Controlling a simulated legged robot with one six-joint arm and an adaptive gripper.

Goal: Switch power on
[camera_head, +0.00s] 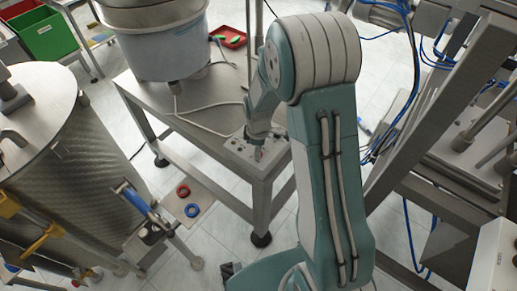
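A small light-grey control box (238,154) sits at the near corner of a steel table. A few small dark controls show on its face, too small to read. My gripper (258,152) is over the right part of this box, pointing down, with its tip at or just above the face. I cannot tell whether it touches a control. The gripper is small and partly hidden by my teal arm, so its opening is unclear. The arm also covers the area to the right of the box.
A round feeder bowl (165,45) stands on the steel table (190,100), with a cable running towards the box. A large steel drum (90,170) is at left. A metal frame (440,85) with blue hoses is at right. Red and blue rings (183,190) lie below.

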